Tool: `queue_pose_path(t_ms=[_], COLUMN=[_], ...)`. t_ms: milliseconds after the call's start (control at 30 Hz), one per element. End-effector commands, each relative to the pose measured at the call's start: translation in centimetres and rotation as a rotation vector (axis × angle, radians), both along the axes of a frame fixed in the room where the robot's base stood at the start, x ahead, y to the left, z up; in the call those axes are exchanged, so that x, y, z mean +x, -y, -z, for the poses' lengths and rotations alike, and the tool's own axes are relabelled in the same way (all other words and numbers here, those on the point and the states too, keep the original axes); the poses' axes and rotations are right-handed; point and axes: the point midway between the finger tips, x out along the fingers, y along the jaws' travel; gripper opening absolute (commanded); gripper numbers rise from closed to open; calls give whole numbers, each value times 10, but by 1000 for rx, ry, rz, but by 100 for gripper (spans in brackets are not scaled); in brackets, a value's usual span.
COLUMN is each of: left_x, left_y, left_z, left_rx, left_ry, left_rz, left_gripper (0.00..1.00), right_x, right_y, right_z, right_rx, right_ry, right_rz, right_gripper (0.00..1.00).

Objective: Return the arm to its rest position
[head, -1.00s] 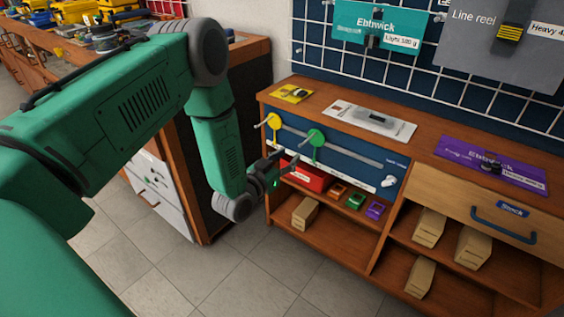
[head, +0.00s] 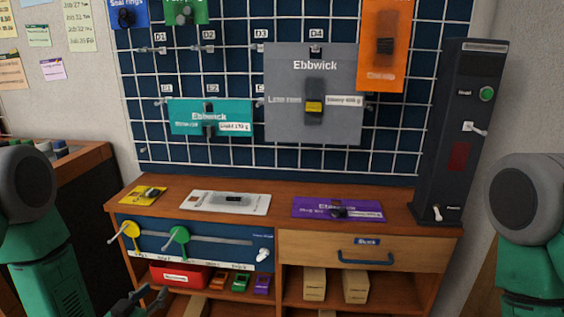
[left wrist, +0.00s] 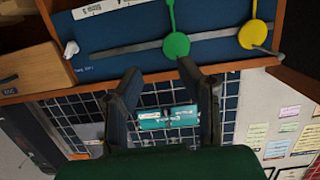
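My left arm (head: 42,255) is green with grey joints and comes in at the lower left of the head view.
The wooden bench (head: 278,218) holds a yellow card (head: 143,195), a white card (head: 204,202) and a purple card (head: 365,207). A drawer (head: 300,250), a red box (head: 165,275) and tan blocks (head: 314,284) are lower. A dark tower (head: 447,140) stands right. Hanging cards cover parts of the grid wall.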

Motion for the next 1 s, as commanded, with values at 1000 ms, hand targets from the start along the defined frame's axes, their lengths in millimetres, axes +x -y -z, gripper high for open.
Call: queue_pose_path(t_ms=[1000], left_x=[-325], left_y=[66], left_z=[65], left_rx=[95], left_ry=[-1322], left_rz=[12], left_gripper=[33], right_x=[0], right_y=[0], right_z=[-44], right_rx=[0], right_ry=[0], right_rz=[0], right_gripper=[40])
